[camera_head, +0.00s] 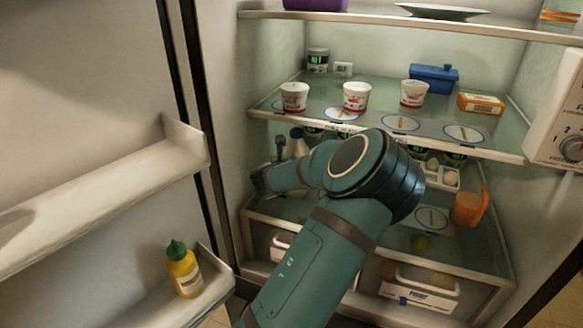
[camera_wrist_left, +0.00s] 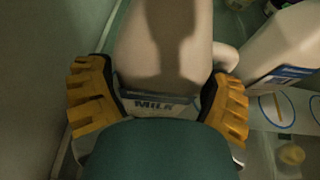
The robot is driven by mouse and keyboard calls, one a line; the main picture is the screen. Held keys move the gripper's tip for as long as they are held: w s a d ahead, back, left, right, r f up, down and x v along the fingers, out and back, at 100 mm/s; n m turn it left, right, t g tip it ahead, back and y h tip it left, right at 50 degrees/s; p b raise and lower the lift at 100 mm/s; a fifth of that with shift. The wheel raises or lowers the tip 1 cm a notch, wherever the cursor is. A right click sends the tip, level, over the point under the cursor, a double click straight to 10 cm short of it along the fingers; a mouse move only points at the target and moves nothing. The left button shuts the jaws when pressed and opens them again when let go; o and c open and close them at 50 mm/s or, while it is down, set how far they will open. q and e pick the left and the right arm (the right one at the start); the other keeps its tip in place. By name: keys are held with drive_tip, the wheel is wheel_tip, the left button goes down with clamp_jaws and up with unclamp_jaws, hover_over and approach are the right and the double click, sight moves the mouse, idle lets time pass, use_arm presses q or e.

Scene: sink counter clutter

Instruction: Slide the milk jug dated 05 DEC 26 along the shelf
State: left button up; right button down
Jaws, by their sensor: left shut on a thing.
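My left gripper (camera_wrist_left: 160,98) is shut on a white milk jug (camera_wrist_left: 162,50), with one yellow-padded finger on each side. The word MILK shows on its label; no date is legible. A second white jug (camera_wrist_left: 285,48) with a blue label stands just to the right in the wrist view. In the head view my left gripper (camera_head: 263,182) is low at the left side of the fridge's middle compartment. A pale jug with a dark blue cap (camera_head: 298,146) shows behind my arm there; I cannot tell which jug it is. My arm hides much of the lower shelf (camera_head: 463,245).
The fridge side wall is close on the left. The upper glass shelf (camera_head: 385,104) holds several yogurt cups, a blue container (camera_head: 434,78) and a carton. An egg tray (camera_head: 440,178) and orange pitcher (camera_head: 470,208) stand right on the lower shelf. A mustard bottle (camera_head: 184,272) is in the door.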

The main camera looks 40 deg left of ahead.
use_arm(q)
drive_tip(key=o, duration=1)
drive_tip(key=shift+o, duration=0.2)
drive_tip(key=shift+r, duration=0.1)
drive_tip(key=v, duration=1.2)
drive_tip(key=shift+d, duration=0.1)
